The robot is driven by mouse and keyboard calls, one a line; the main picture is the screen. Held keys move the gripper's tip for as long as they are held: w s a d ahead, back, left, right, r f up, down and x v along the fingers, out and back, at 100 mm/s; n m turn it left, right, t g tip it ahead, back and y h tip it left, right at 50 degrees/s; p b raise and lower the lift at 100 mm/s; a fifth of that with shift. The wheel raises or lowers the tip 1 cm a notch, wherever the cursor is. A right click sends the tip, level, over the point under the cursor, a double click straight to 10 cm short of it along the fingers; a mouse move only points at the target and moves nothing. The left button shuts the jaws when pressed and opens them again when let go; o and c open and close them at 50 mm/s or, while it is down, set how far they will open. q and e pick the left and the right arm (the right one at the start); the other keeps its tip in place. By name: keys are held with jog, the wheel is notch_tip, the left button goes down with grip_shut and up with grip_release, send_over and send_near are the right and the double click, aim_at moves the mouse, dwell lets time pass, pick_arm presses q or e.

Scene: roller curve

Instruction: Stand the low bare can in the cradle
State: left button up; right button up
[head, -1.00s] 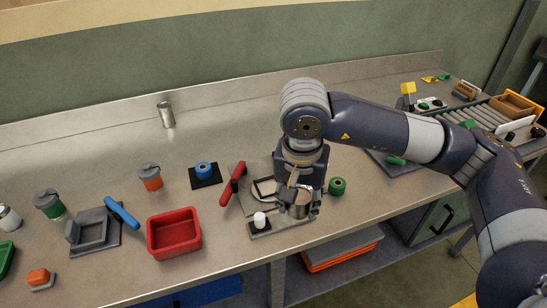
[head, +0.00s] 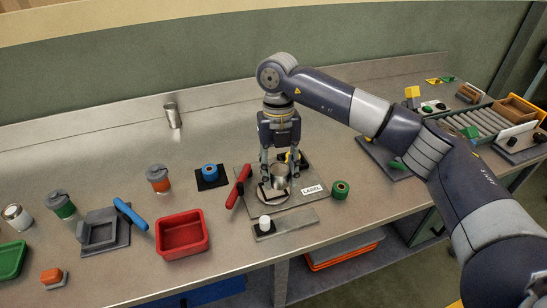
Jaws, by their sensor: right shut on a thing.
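The low bare can (head: 280,173) is a short, shiny metal cylinder and stands about upright. My right gripper (head: 284,178) points down and is shut on it, one finger at each side. The can is over a grey plate (head: 311,178) marked LABEL, at a dark-edged fixture (head: 270,194) that looks like the cradle. The gripper and can partly hide this fixture. I cannot tell whether the can touches it. A red lever (head: 239,185) is at the plate's left. My left gripper is not in view.
A small plate with a white knob (head: 265,222) lies in front. A red bin (head: 183,236), an orange-banded can (head: 159,180) and a blue roll (head: 210,173) are left. A taller bare can (head: 173,116) stands at the back.

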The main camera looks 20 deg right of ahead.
jog(key=m, duration=0.1)
jog(key=w+m, duration=0.1)
jog(key=m, duration=0.3)
jog(key=shift+w+y, duration=0.3)
jog(key=shift+y, duration=0.1)
jog(key=m, duration=0.3)
jog(key=shift+w+f+t+p, duration=0.15)
jog(key=shift+w+t+p, duration=0.15)
jog(key=shift+w+p, duration=0.1)
jog(key=w+m, duration=0.1)
jog(key=m, duration=0.3)
jog(key=m+t+b, duration=0.2)
jog(key=m, duration=0.6)
send_over(273, 190)
jog(key=shift+y, duration=0.4)
jog(key=shift+f, duration=2.7)
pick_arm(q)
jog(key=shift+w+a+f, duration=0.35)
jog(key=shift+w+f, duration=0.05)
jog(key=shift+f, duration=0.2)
pick_arm(e)
jog(key=shift+f, duration=0.3)
pick_arm(q)
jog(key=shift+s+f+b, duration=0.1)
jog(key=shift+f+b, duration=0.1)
jog(key=shift+b, duration=0.1)
pick_arm(e)
jog(key=shift+f, duration=1.1)
jog(key=o, duration=1.6)
